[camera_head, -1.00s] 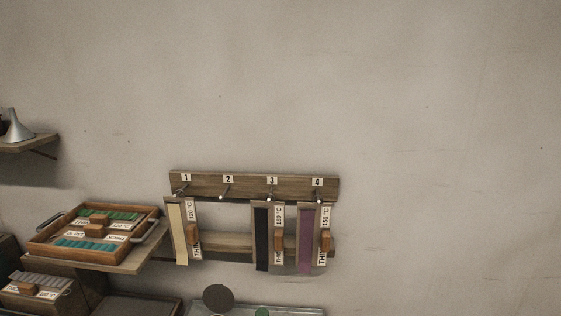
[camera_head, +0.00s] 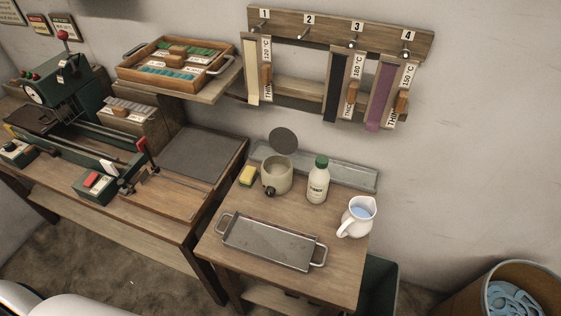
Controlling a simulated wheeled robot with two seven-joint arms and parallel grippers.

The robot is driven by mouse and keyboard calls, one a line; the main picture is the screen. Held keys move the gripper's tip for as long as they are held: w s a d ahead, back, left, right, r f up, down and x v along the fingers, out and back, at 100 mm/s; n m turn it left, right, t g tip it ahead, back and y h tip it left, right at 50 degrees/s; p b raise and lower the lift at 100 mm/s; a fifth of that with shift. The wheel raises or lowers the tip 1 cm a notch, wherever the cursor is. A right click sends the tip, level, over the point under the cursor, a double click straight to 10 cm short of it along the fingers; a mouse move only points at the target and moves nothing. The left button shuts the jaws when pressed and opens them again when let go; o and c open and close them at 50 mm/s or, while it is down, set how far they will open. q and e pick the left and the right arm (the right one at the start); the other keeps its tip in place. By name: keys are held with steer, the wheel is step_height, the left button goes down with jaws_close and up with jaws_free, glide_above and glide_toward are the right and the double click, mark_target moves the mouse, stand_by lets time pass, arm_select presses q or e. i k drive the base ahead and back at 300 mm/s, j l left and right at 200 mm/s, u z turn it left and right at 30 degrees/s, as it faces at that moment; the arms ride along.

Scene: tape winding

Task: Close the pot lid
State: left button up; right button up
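The pot (camera_head: 277,179) is a small pale round vessel with a dark knob low on its front. It stands near the back of the small wooden table (camera_head: 341,277). Its round dark lid (camera_head: 283,141) is raised at the back of the pot, so the pot is open. Neither of my grippers is in view.
A yellow sponge (camera_head: 247,175) is left of the pot and a green-capped bottle (camera_head: 318,181) is right of it. A white jug (camera_head: 356,216) and an empty metal tray (camera_head: 268,241) are nearer. A workbench with a green machine (camera_head: 62,78) stands left.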

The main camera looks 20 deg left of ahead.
mark_target(283, 140)
steer(key=k+l+z, duration=0.3)
steer(key=k, duration=0.2)
steer(key=k+l+z, duration=0.2)
steer(key=k+z, duration=0.15)
steer(key=k, duration=0.1)
